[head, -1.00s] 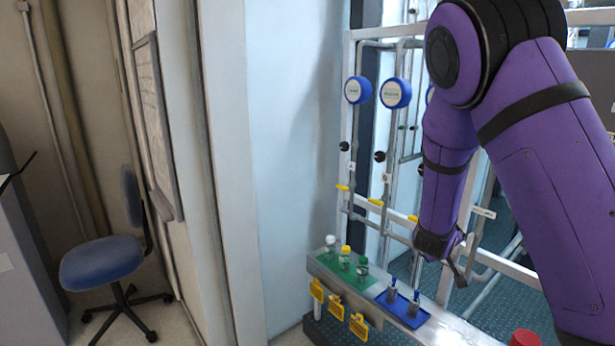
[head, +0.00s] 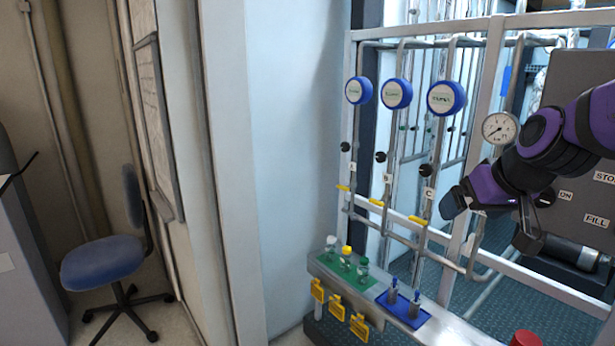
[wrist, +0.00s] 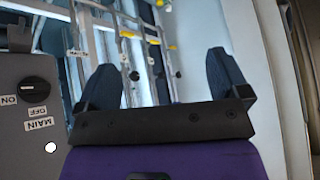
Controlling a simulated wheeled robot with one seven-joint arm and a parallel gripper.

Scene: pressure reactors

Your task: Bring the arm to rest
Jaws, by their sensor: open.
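My purple arm comes in from the right in the head view. My gripper (head: 492,222) is in front of the pipe frame, left of the grey control box (head: 588,150), and holds nothing. In the wrist view its two dark fingers stand wide apart, with my gripper (wrist: 168,80) empty between them. Part of the control box (wrist: 35,100) with a black knob shows at the left there.
Blue round-headed gauges (head: 446,98) hang on the pipe frame. A shelf below holds a green mat (head: 335,270) with bottles and a blue tray (head: 400,316). Yellow tags (head: 337,308) hang from it. A red object (head: 525,338) is at the bottom. A blue chair (head: 100,262) stands left.

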